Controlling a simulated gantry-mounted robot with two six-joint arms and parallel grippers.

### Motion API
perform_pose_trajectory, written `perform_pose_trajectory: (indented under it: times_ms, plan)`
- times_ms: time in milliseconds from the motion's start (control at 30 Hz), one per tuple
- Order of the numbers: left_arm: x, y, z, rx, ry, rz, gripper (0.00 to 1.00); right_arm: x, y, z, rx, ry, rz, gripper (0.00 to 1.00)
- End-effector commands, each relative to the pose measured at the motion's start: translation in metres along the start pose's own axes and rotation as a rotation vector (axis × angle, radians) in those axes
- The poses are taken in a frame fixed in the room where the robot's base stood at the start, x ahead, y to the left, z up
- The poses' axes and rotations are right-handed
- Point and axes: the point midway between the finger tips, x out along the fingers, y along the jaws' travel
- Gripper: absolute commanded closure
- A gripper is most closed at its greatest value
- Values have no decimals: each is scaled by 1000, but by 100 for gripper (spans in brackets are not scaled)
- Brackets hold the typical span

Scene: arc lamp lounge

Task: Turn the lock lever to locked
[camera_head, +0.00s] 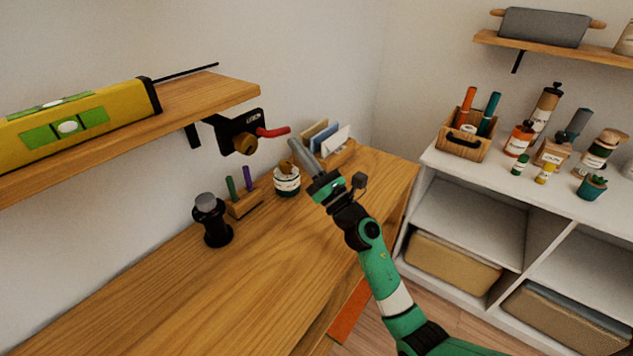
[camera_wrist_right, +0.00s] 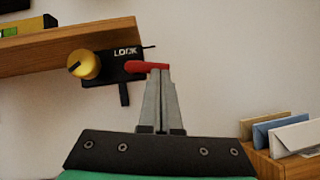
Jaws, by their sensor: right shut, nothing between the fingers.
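The lock is a dark plate (camera_head: 233,131) hung at the right end of the wooden wall shelf, with a brass knob (camera_head: 245,144) and a red lever (camera_head: 273,132) that points right. In the right wrist view the lever (camera_wrist_right: 146,67) lies roughly level beside the brass knob (camera_wrist_right: 84,64), and the plate reads "LOCK". My right gripper (camera_head: 292,142) is shut and empty, its tips close to the lever's free end. In the right wrist view the shut fingertips (camera_wrist_right: 159,72) overlap the lever's end; I cannot tell whether they touch it. My left gripper is out of view.
A yellow spirit level (camera_head: 75,118) lies on the wall shelf (camera_head: 215,90). On the wooden desk (camera_head: 150,300) below stand a black jar (camera_head: 212,222), a pen block (camera_head: 243,205), a labelled pot (camera_head: 287,183) and a letter holder (camera_head: 340,155). White shelving (camera_head: 465,215) stands at right.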

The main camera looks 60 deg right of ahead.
Motion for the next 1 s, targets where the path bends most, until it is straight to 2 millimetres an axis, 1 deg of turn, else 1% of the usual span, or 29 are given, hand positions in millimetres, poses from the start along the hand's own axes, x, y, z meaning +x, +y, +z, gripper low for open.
perform_pose_trajectory:
  times_ms: [33, 100, 167, 300, 400, 500, 667, 1000]
  plan:
    - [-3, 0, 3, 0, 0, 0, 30, -9, 1, -5, 2, 2, 2, 100]
    - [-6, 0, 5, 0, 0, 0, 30, -20, 4, -9, 4, 4, 7, 100]
    - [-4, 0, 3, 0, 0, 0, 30, -36, 3, -7, 4, 5, 4, 100]
    - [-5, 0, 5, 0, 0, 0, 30, -70, 3, -7, 4, 4, 4, 100]
    - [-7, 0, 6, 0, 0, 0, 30, -91, 3, -7, 3, 3, 5, 100]
    - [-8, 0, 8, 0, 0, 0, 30, -105, 3, -6, 4, 3, 5, 100]
    - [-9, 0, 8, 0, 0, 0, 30, -115, 4, -5, 4, 1, 7, 100]
    - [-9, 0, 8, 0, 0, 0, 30, -115, 4, -5, 4, 1, 7, 100]
